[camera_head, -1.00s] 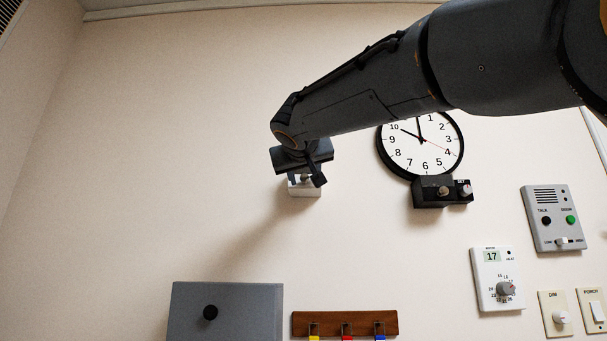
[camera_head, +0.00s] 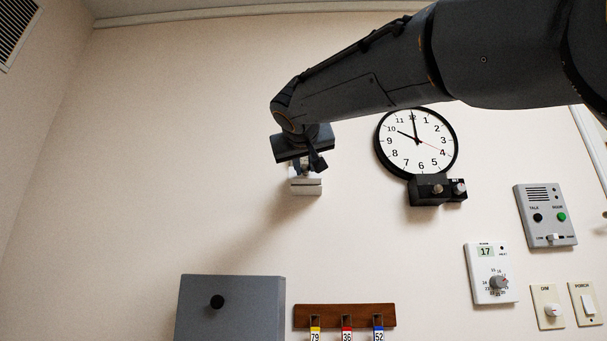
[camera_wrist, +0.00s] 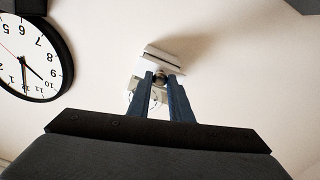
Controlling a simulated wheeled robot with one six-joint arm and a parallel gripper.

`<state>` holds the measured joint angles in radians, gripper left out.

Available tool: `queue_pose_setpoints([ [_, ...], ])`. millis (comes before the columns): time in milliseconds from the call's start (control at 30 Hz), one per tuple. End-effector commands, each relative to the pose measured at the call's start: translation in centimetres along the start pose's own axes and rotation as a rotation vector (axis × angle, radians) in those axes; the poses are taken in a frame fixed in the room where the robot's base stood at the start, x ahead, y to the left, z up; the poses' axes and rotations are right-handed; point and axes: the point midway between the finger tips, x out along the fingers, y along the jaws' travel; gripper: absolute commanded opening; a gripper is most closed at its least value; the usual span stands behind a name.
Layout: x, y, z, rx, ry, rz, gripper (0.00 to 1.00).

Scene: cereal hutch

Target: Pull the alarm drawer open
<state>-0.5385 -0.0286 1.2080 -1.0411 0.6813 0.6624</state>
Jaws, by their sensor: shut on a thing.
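The alarm drawer is part of a small white wall unit (camera_head: 306,187), high on the wall left of the clock. The wrist view shows the unit (camera_wrist: 164,57) with a dark line between its white parts. My gripper (camera_head: 306,170) is at the unit's front. The fingers and the gripper body hide part of the unit, so how far the drawer stands out is hard to tell.
A round clock (camera_head: 417,142) hangs to the right, with a black box with knobs (camera_head: 437,190) below it. A grey cabinet (camera_head: 245,306) and a wooden hook rail (camera_head: 345,312) are lower down. An intercom (camera_head: 546,215) and thermostat (camera_head: 490,273) are at right.

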Motion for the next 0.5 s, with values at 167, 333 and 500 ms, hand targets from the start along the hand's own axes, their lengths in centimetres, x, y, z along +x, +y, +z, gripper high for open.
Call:
queue_pose_setpoints([
  [167,-0.21,-0.19,-0.04,-0.001,-0.003,0.000,0.00],
  [333,-0.28,-0.38,-0.09,-0.001,-0.003,-0.003,0.27],
  [500,-0.31,-0.47,-0.13,-0.001,-0.002,-0.005,0.38],
])
